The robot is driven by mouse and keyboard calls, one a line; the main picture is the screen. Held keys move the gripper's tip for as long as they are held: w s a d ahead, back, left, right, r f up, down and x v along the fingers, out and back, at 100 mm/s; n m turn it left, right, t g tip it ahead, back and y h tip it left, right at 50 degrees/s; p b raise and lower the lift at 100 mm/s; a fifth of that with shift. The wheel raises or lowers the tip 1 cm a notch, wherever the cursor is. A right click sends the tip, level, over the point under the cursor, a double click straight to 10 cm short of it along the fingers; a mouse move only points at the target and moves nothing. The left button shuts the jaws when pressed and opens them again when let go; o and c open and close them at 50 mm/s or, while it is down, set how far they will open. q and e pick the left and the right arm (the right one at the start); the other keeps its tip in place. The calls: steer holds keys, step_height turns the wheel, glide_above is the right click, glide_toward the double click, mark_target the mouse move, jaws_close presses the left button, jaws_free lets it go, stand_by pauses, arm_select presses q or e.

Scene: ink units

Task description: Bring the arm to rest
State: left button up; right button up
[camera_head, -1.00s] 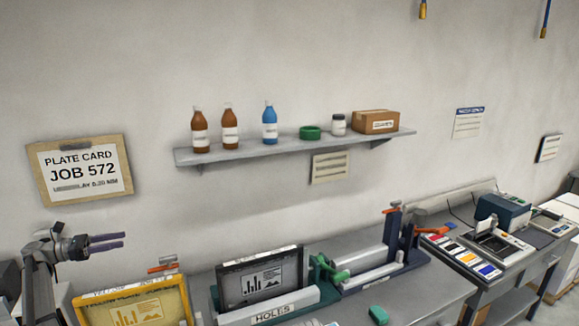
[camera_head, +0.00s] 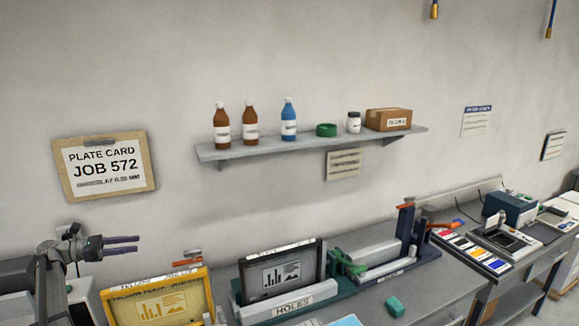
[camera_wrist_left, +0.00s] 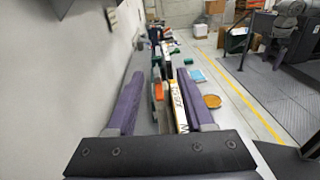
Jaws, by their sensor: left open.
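My left gripper (camera_head: 122,245) is at the lower left of the head view, raised in front of the wall, with its two purple fingers pointing right. In the left wrist view its fingers (camera_wrist_left: 155,95) stand wide apart with nothing between them; the bench shows beyond. It is open and empty, up and to the left of the yellow framed plate (camera_head: 160,303) and below the plate card (camera_head: 104,165). My right gripper is not in view.
A green block (camera_head: 394,306) lies nearer. A wall shelf (camera_head: 320,147) holds bottles, a jar and a box. The wall around my gripper is clear.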

arm_select(q)
steer(key=s+d+f+m+g+y+b, duration=0.2)
steer(key=s+d+f+m, duration=0.2)
steer(key=d+f, duration=0.55)
steer(key=s+d+f+m+g+y+b, duration=0.2)
steer(key=s+d+f+m+g+y, duration=0.15)
steer(key=d, duration=1.05)
steer(key=s+d+f+m+g+y+b, duration=0.2)
steer(key=s+d+f+m, duration=0.2)
steer(key=d+f, duration=0.5)
steer(key=s+d+f+m+y+b, duration=0.1)
steer(key=s+d+f+m+y, duration=0.2)
steer(key=s, duration=0.3)
steer(key=s+d+f+m+y+b, duration=0.2)
steer(key=s+d+f+m+y, duration=0.1)
steer(key=s+m, duration=0.3)
steer(key=s+d+f+m+t+y+b, duration=0.1)
steer(key=s+d+f+m+y+b, duration=0.1)
steer(key=s, duration=0.6)
steer(key=d+f+m+y, duration=0.1)
steer(key=d+m, duration=0.1)
steer(key=m, duration=0.1)
steer(key=shift+s+f+y, duration=0.2)
steer(key=shift+f+y, duration=0.15)
steer(key=shift+f, duration=0.05)
steer(key=shift+d, duration=0.1)
